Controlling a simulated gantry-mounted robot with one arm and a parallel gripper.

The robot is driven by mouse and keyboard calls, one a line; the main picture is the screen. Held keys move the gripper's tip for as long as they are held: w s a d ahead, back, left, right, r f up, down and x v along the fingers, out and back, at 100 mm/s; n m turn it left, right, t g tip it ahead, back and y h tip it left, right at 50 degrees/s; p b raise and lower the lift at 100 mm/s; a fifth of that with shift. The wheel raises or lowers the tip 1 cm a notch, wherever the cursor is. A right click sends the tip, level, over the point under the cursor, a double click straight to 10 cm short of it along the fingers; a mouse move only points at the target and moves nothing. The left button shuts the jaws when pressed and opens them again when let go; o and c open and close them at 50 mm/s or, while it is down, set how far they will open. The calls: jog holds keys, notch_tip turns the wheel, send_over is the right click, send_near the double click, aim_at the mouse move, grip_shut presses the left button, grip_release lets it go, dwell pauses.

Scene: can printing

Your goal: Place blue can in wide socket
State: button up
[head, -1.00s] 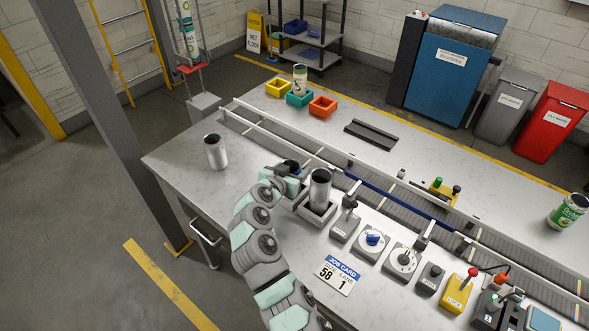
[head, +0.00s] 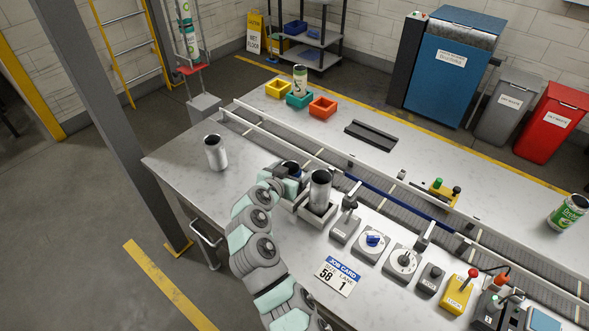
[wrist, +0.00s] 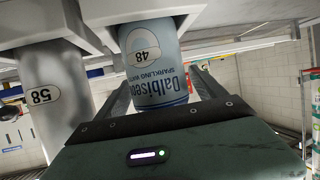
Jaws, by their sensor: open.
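The blue can (wrist: 155,65), pale blue with a 48 mark and sparkling-water lettering, appears upside down in the wrist view. Its base end meets a pale socket block (wrist: 200,10); I cannot tell the socket's width from here. My gripper (wrist: 162,82) is open, with one finger on each side of the can; contact is unclear. In the head view my gripper (head: 288,177) is beside the can's dark open top (head: 291,166), hiding most of its body. A silver can (head: 320,186), marked 58 in the wrist view (wrist: 50,85), stands upright in a neighbouring grey socket (head: 316,215).
Another silver can (head: 215,153) stands at the table's left. A conveyor (head: 370,188) runs behind the sockets. Dials, levers and a job card (head: 338,275) line the front. Coloured trays (head: 298,99) sit at the back. A green can (head: 568,212) stands far right.

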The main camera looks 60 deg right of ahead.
jog(key=v, duration=1.1)
jog(key=shift+f, duration=0.1)
